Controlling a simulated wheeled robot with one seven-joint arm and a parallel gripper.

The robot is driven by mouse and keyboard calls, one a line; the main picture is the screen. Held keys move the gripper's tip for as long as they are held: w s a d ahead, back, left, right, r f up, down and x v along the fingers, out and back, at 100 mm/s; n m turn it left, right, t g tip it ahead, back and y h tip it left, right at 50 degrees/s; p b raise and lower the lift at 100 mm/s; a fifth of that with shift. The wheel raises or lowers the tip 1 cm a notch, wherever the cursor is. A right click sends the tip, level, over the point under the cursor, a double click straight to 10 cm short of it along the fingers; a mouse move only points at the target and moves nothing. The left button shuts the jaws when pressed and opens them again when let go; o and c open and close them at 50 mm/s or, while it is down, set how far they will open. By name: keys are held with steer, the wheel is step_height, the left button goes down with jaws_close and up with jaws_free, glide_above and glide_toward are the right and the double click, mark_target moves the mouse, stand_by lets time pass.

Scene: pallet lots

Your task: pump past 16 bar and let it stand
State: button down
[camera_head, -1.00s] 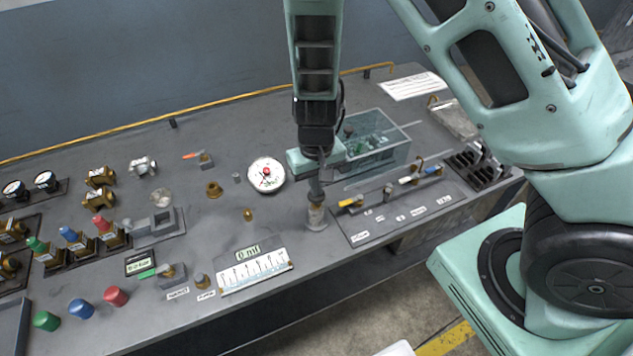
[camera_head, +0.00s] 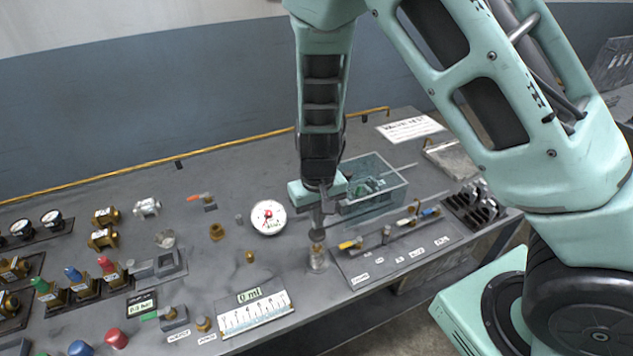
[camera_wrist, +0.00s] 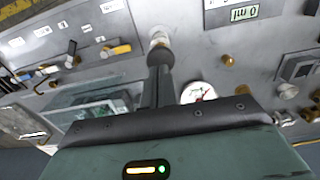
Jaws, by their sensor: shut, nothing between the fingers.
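A small upright pump-like cylinder (camera_head: 318,260) with a pale body stands on the grey bench, left of the valve panel. My gripper (camera_head: 317,238) points down with its fingers together, directly over the cylinder's top. In the wrist view the shut fingertips (camera_wrist: 160,58) end at the cylinder's pale metal top (camera_wrist: 158,40); I cannot tell whether they touch. A round white gauge (camera_head: 268,217) with a red mark lies left of the gripper and also shows in the wrist view (camera_wrist: 198,93). Its reading is too small to make out.
A valve panel (camera_head: 375,268) with coloured levers is close right of the cylinder. A clear box (camera_head: 385,205) stands behind the gripper. A "0 ml" display board (camera_head: 255,312) is front left. Brass fittings and coloured knobs fill the left bench.

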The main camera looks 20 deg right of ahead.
mark_target(317, 232)
step_height(317, 232, up, 9)
steer(key=shift+b, duration=0.35)
steer(key=shift+w+f, duration=0.1)
stand_by(0.6)
